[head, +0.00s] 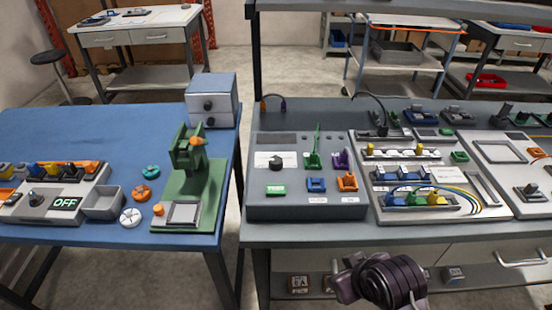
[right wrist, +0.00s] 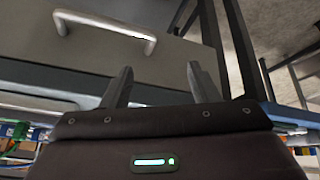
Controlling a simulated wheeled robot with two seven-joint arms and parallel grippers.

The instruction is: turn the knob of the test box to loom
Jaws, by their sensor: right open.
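A grey box (head: 257,207) stands at the left end of the grey bench, with a round black knob (head: 276,163) beside a white label too small to read. A green lever, a purple part and green, blue and orange parts also sit on its top. I take it as the test box; I cannot read where its knob points. My right arm shows low in the head view, below the bench's front edge and apart from the box. My right gripper (right wrist: 160,85) is open and empty in the right wrist view, near a drawer handle (right wrist: 125,32). My left gripper is out of view.
A blue table (head: 60,130) at left holds a grey-blue box with two knobs (head: 212,103), a green press (head: 205,185) and a panel reading OFF (head: 65,205). Panels with coloured connectors and wires (head: 430,195) stand right of the grey box. A gap separates the tables.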

